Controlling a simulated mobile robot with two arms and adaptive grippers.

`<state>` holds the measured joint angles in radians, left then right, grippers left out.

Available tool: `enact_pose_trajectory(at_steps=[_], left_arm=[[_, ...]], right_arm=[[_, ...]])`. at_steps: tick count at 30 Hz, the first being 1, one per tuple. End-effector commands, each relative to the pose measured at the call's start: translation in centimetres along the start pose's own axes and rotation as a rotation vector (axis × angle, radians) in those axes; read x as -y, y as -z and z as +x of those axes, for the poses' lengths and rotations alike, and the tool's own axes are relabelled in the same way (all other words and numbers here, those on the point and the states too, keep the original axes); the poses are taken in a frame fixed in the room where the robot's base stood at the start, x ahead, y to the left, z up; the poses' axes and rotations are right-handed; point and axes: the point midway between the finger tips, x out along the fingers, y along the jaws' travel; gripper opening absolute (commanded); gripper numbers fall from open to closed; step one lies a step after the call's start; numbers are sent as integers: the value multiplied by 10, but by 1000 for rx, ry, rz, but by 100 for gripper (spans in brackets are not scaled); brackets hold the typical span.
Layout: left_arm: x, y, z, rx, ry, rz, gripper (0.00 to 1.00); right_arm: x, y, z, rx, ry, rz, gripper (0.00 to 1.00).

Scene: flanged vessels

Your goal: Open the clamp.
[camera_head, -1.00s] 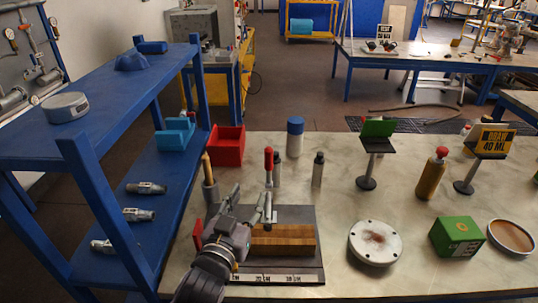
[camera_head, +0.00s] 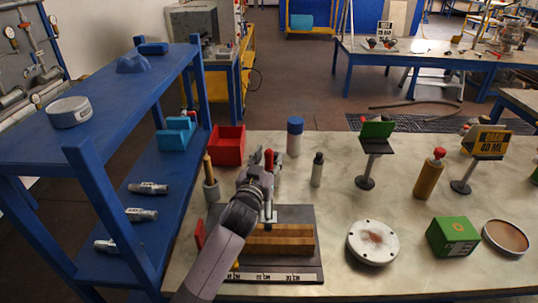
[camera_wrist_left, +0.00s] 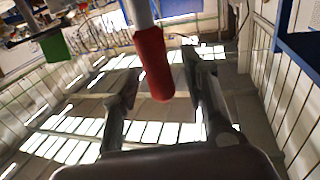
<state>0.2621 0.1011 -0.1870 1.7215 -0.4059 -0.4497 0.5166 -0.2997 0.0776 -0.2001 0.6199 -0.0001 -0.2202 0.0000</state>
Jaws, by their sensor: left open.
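The clamp is a toggle clamp with a red handle grip (camera_head: 269,160) standing upright on a dark base plate (camera_head: 300,214). A wooden block (camera_head: 285,240) lies on the plate beside the clamp. My left gripper (camera_head: 264,168) is up at the handle, and its arm hides part of the clamp. In the left wrist view the red grip (camera_wrist_left: 152,65) hangs between the two open fingers (camera_wrist_left: 160,92). The fingers stand apart on both sides of it, and I see no contact. My right gripper is not in view.
Behind is a grey bottle (camera_head: 317,170). To the right are a white flanged disc (camera_head: 374,243) and a green box (camera_head: 453,236).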

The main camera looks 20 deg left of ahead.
Motion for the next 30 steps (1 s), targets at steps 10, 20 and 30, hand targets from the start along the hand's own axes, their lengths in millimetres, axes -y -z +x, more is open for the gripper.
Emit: enact_pose_trajectory(at_steps=[10, 20, 30], left_arm=[[0, 0, 8, 0, -1, 0, 41], [0, 0, 8, 0, -1, 0, 23], [0, 0, 8, 0, -1, 0, 0]], right_arm=[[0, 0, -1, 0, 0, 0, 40], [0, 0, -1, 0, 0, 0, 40], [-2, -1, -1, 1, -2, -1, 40]])
